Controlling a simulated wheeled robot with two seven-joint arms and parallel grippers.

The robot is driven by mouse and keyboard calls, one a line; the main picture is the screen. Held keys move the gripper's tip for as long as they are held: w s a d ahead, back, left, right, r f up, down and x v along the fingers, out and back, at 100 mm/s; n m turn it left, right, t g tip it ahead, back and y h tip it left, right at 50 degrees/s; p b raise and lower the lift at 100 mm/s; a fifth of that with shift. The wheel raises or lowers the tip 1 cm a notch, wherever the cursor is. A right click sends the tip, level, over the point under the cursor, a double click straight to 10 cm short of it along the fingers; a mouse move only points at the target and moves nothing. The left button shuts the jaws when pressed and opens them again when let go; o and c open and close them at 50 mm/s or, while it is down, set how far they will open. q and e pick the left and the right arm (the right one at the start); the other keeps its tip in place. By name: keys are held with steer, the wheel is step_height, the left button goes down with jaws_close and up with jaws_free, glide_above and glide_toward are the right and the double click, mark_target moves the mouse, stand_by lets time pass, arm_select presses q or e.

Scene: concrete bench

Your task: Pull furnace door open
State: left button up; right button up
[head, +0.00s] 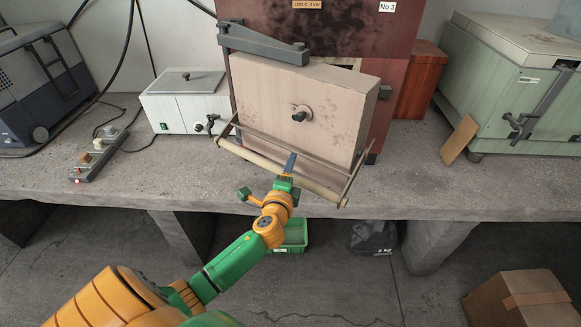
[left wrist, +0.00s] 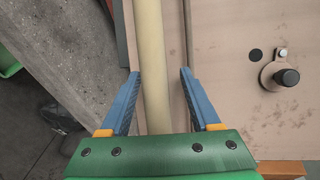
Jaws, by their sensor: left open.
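The furnace (head: 340,25) is a dark red cabinet at the back of the bench. Its thick beige door (head: 340,125) stands out in front of it, with a grey hinge arm across its top left. A pale strip shows behind the door's top right; I cannot tell how far the door is ajar. A pale round handle bar (head: 255,160) runs across the door's lower front on two side brackets. My left gripper (head: 289,166) is open at the bar. In the left wrist view the bar (left wrist: 152,40) passes between the open blue fingers (left wrist: 160,75). My right gripper is not in view.
A small white box (head: 185,105) and a power strip (head: 100,155) stand left of the furnace. A green cabinet (head: 500,90) and a leaning wooden piece (head: 459,140) stand to the right. The bench front (head: 420,200) is mostly clear.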

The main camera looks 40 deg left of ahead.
arm_select(q)
steer(key=shift+w+a+f, duration=0.45)
steer(key=shift+w+a, duration=0.15)
steer(key=shift+a, duration=0.1)
steer(key=shift+c, duration=0.4)
steer(key=shift+s+d+r, duration=0.1)
steer(key=shift+d+r, duration=0.05)
steer(key=c, duration=0.7)
jaws_close()
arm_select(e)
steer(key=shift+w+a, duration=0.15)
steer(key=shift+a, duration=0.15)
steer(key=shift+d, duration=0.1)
